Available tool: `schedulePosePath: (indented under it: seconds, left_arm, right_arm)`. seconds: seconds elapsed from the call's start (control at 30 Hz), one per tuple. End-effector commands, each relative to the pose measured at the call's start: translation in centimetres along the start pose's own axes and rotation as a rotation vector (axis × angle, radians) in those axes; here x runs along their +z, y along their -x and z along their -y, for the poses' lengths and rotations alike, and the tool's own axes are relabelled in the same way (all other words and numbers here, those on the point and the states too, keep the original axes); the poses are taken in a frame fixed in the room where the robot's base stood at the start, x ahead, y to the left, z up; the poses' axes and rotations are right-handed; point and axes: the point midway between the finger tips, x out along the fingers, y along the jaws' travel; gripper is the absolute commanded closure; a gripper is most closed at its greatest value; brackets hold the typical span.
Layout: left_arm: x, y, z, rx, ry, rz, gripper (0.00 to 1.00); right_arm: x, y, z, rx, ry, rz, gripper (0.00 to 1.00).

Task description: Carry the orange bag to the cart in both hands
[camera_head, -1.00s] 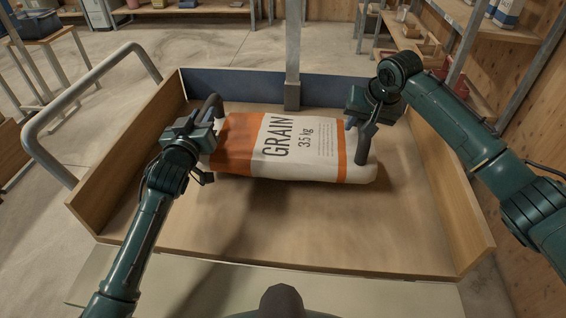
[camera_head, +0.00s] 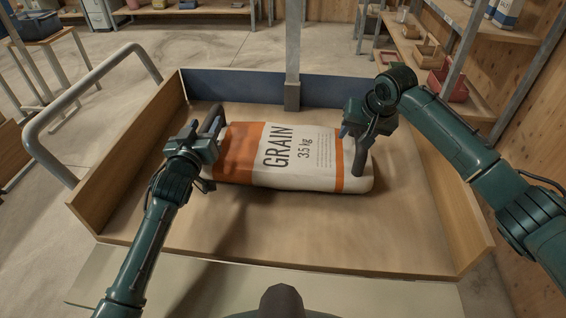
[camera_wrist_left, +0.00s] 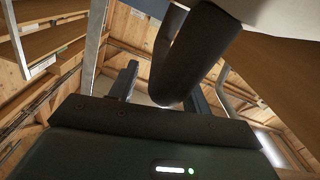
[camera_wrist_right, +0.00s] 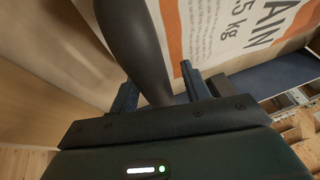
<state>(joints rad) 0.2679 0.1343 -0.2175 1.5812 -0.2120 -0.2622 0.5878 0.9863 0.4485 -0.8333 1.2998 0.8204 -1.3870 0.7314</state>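The orange and white grain bag (camera_head: 300,158) lies flat inside the wooden-sided cart (camera_head: 330,235) and appears to rest on its bed. A dark handle stands at each end of the bag. My left gripper (camera_head: 212,138) is at the left handle. In the left wrist view this handle (camera_wrist_left: 185,50) stands between spread fingers, with a gap on one side. My right gripper (camera_head: 352,130) is at the right handle (camera_head: 361,157). In the right wrist view the handle (camera_wrist_right: 140,45) passes between fingers that stand apart, with narrow gaps. The bag's underside is hidden.
The cart has a grey tube push handle (camera_head: 92,95) on the left and a blue panel (camera_head: 240,86) at the back. A metal post (camera_head: 292,50) rises behind it. Shelves with boxes (camera_head: 428,55) stand at the right. The cart bed in front of the bag is clear.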

Motion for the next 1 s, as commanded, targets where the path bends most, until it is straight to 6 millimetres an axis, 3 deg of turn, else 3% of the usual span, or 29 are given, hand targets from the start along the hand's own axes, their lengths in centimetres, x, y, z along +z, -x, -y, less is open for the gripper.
schedulePosePath:
  seconds: [0.47,1.0]
  left_arm:
    - [0.1,0.6,0.0,0.0,-0.002,0.001,0.52]
    - [0.1,10.5,0.0,-0.001,-0.001,0.003,0.52]
  right_arm:
    - [0.0,0.0,0.0,0.0,0.0,0.0,0.53]
    - [0.0,0.0,0.0,0.0,0.0,0.0,0.53]
